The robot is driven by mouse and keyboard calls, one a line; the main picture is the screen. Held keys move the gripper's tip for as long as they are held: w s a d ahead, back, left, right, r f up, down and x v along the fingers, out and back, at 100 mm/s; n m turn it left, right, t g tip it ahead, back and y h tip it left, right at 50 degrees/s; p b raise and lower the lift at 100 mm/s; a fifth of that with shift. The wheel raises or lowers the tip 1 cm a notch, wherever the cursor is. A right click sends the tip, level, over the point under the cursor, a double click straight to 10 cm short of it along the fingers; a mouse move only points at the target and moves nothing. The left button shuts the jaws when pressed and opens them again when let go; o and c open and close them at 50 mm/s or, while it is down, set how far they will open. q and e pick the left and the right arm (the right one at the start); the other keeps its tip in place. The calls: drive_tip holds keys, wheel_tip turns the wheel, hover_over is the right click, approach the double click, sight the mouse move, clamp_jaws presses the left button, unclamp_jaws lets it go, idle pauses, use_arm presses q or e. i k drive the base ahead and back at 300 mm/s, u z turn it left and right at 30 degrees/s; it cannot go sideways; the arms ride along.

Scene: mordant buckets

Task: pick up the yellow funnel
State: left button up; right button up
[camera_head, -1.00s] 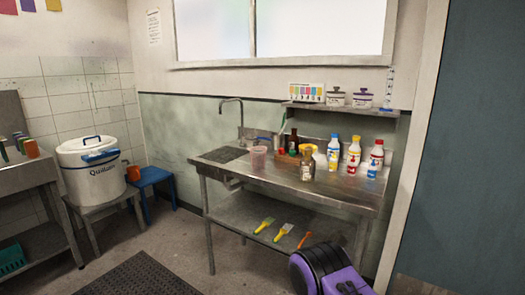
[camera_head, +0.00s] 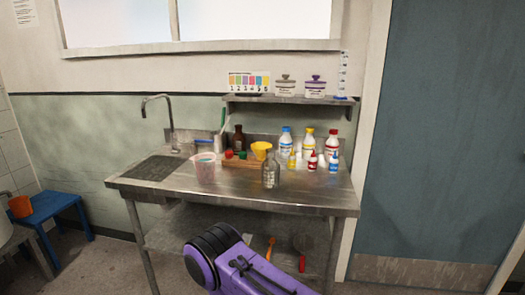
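The yellow funnel (camera_head: 261,150) is on the steel sink table (camera_head: 300,197), wide end up, toward the back. It is behind a clear glass bottle (camera_head: 271,174) and beside a dark brown bottle (camera_head: 239,139). What its lower end rests on is partly hidden. A purple and black link of my own arm shows at the bottom centre, below the table top. Neither of my grippers is in view.
Several white bottles, one with a blue cap (camera_head: 285,142), stand to the right. A shelf (camera_head: 290,99) hangs above. A blue stool (camera_head: 50,209) is at left.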

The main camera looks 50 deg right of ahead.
sight(261, 155)
drive_tip(key=z, duration=0.55)
drive_tip(key=i, duration=0.75)
drive_tip(key=z, duration=0.75)
